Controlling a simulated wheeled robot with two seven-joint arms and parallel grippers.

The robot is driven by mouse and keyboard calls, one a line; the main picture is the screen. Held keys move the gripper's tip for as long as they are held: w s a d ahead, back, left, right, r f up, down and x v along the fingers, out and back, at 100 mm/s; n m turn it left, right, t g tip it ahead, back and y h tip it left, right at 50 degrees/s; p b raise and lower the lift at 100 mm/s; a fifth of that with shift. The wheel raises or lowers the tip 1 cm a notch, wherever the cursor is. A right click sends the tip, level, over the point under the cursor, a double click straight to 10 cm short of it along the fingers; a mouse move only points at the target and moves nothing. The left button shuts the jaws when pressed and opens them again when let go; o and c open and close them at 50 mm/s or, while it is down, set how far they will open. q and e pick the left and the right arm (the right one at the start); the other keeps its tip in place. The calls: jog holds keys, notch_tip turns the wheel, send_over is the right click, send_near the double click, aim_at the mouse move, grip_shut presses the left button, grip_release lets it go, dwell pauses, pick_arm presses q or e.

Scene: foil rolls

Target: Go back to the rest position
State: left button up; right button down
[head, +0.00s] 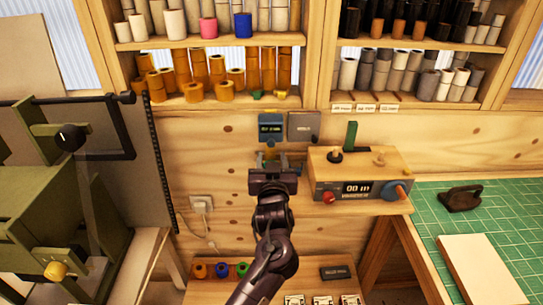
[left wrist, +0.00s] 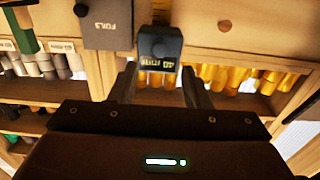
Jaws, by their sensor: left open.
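My left gripper (head: 271,160) is at the middle of the head view, just below a small dark box with a lit display (head: 271,127) on the wooden wall. In the left wrist view my left gripper (left wrist: 160,88) has its two fingers apart, open. That display box (left wrist: 160,46) appears between and beyond the fingers, and I see nothing held. Whether the fingers touch the box is unclear. A grey box (head: 304,126) is beside it; it also shows in the left wrist view (left wrist: 107,24), lettered FOILS. My right gripper is not in view.
A wooden console with knobs (head: 357,172) stands close right of my left gripper. Shelves above hold gold rolls (head: 223,92) and other rolls. A green machine (head: 70,200) stands left, a green mat (head: 483,222) right. A low shelf (head: 225,285) holds small items.

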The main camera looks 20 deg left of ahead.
pick_arm(q)
jog(key=shift+v, duration=0.95)
